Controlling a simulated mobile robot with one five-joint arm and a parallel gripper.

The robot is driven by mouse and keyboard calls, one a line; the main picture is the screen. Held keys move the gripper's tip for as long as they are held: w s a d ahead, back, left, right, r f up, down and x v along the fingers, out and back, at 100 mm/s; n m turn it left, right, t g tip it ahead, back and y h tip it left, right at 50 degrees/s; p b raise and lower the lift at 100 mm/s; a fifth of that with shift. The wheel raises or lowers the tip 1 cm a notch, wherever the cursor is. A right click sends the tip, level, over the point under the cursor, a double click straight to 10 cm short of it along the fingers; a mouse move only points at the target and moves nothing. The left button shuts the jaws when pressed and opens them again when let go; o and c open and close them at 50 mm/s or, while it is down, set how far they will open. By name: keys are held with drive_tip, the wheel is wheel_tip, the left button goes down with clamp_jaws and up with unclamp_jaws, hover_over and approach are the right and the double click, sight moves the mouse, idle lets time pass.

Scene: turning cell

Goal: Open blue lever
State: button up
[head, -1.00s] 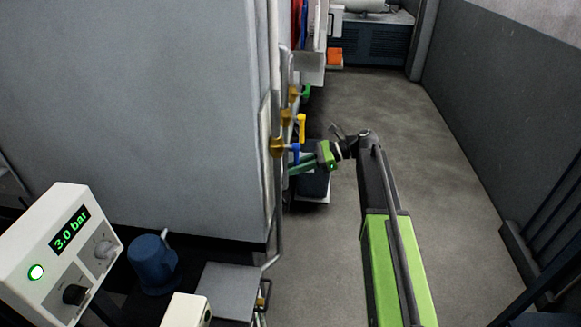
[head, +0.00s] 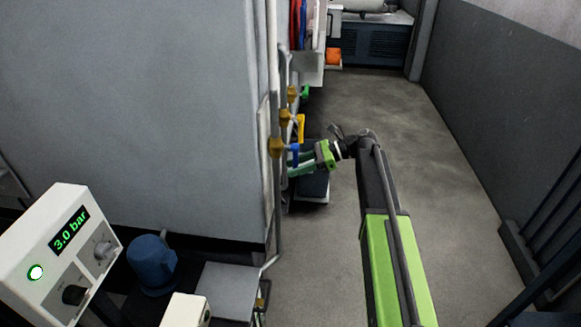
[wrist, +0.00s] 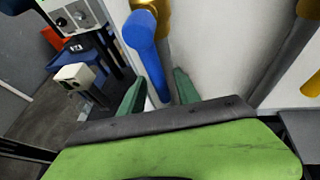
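The blue lever (head: 295,153) sits on the nearest brass valve (head: 277,147) on the pipe along the grey cabinet's edge. In the wrist view the blue lever (wrist: 146,48) runs down from the brass valve body (wrist: 157,8) into the space between my two green fingertips. My gripper (head: 297,161) is at the lever; in the wrist view my gripper (wrist: 158,90) is open, with one finger on each side.
A yellow lever (head: 301,127) and a green lever (head: 305,91) are on valves farther along. The grey cabinet (head: 130,110) stands left. A control box reading 3.0 bar (head: 50,235) and a blue motor (head: 153,265) are at front left.

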drive_tip(key=s+p+v, duration=0.1)
drive_tip(key=p+v, duration=0.5)
drive_tip(key=v, duration=1.1)
drive_tip(key=shift+w+d, duration=0.2)
drive_tip(key=shift+w, duration=0.2)
drive_tip(key=shift+r, duration=0.1)
